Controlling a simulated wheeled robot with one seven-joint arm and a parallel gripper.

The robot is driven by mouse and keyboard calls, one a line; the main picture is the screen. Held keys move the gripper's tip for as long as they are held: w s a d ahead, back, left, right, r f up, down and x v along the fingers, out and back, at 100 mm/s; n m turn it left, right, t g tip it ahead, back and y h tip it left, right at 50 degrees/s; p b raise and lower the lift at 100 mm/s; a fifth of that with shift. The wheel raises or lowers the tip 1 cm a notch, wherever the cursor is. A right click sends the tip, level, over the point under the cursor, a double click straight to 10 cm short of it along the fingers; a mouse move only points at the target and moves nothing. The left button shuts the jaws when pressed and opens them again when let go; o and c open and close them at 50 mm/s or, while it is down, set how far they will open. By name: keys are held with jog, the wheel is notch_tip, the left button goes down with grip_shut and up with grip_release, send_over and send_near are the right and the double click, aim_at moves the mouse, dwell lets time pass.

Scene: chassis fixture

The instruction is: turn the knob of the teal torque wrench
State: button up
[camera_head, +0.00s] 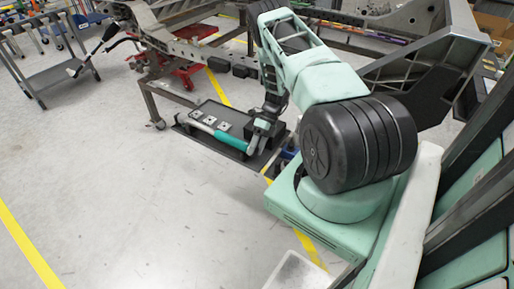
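The torque wrench has a teal handle (231,140) and a pale shaft running up and left from it. It lies on a black tray (213,146) on a low bench at the middle of the head view. My gripper (257,136) points down at the right end of the teal handle. The fingers are small and dark here, so I cannot tell if they touch the wrench or are open or shut. The knob at the handle's end is hidden by or merged with my gripper.
Several small plates (209,120) lie on the tray behind the wrench. A black box (275,137) stands close to the right of my gripper. A large grey chassis frame (190,50) rises behind. A grey cart (52,70) stands at the far left. The floor in front is clear.

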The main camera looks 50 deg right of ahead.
jog(key=shift+r, duration=0.1)
jog(key=b+v, duration=0.2)
jog(key=v, duration=1.5)
jog(key=shift+d+r, duration=0.1)
